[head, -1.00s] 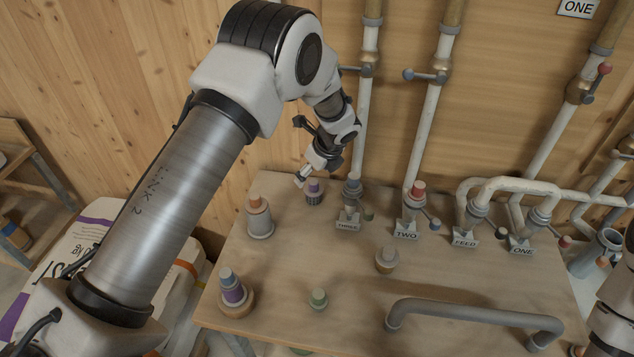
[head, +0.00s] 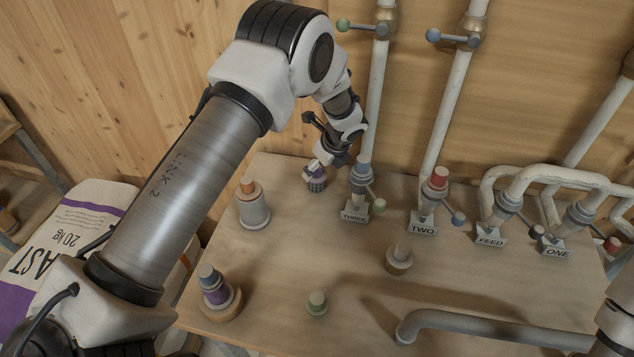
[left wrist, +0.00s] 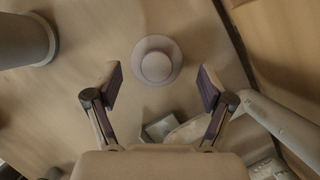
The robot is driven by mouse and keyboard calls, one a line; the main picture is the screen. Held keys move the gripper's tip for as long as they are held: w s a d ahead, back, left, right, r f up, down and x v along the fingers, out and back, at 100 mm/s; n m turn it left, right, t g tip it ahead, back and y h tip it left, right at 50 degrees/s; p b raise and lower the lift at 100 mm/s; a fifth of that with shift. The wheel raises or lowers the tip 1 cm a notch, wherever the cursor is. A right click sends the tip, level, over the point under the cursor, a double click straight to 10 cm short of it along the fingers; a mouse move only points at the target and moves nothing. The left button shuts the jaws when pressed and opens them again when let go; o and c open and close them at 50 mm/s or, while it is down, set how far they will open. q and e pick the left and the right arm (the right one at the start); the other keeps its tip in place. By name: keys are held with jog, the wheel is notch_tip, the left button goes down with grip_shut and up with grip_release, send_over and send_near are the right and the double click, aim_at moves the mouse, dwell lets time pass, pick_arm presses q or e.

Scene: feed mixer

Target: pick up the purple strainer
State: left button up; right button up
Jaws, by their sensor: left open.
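The purple strainer (head: 316,184), a small dark ribbed cylinder with a purplish top, stands upright at the back left of the table. My left gripper (head: 317,167) is directly above it in the head view and hides part of its top. In the left wrist view, the strainer (left wrist: 156,62) appears from above as a pale round disc with a knob. There the open fingers of my left gripper (left wrist: 160,80) stand apart to its left and right, touching nothing visible. My right gripper is not in view.
The pipe labelled THREE (head: 360,178) stands close to the strainer's right. A grey orange-topped cylinder (head: 254,208) is to its left. A purple-banded piece (head: 215,289), a green knob (head: 316,303) and a tan knob (head: 399,258) stand nearer. The table's middle (head: 310,250) is clear.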

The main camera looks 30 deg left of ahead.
aim_at(314, 176)
pick_arm(q)
jog(key=shift+s+a+f+p, duration=0.1)
jog(key=shift+a+f+p, duration=0.15)
jog(key=shift+f+p, duration=0.1)
jog(key=p+x, duration=0.1)
jog(key=x, duration=0.3)
jog(key=shift+a+f+p, duration=0.1)
jog(key=shift+a+p, duration=0.05)
jog(key=shift+p, duration=0.2)
jog(key=shift+a+f, duration=0.1)
jog(key=shift+f, duration=0.2)
jog(key=shift+c, duration=0.7)
jog(key=shift+r, duration=0.1)
jog(key=c, duration=1.1)
jog(key=shift+o, duration=0.2)
